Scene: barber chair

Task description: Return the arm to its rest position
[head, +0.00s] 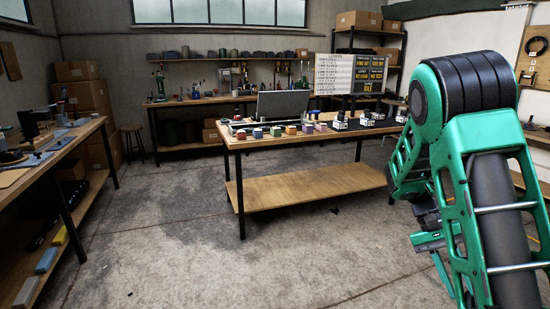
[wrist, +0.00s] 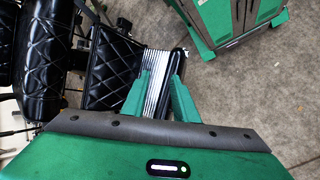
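My green arm (head: 470,170) is folded at the right side of the head view, its black-banded joint uppermost. In the wrist view my gripper (wrist: 161,76) points its two green fingers away from the camera. The fingers stand apart with a gap between them, and I see nothing held. Beyond them is the black quilted barber chair (wrist: 112,70) with a ribbed silver plate (wrist: 153,66) and a dark rounded bar behind the fingertips. I cannot tell how far the chair is from the fingertips. The chair does not show in the head view.
A wooden workbench (head: 310,187) with small coloured blocks and a grey case (head: 283,104) stands ahead. Another bench (head: 50,150) runs along the left, with a stool (head: 133,140) near the back. The concrete floor (head: 180,240) between the benches is clear.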

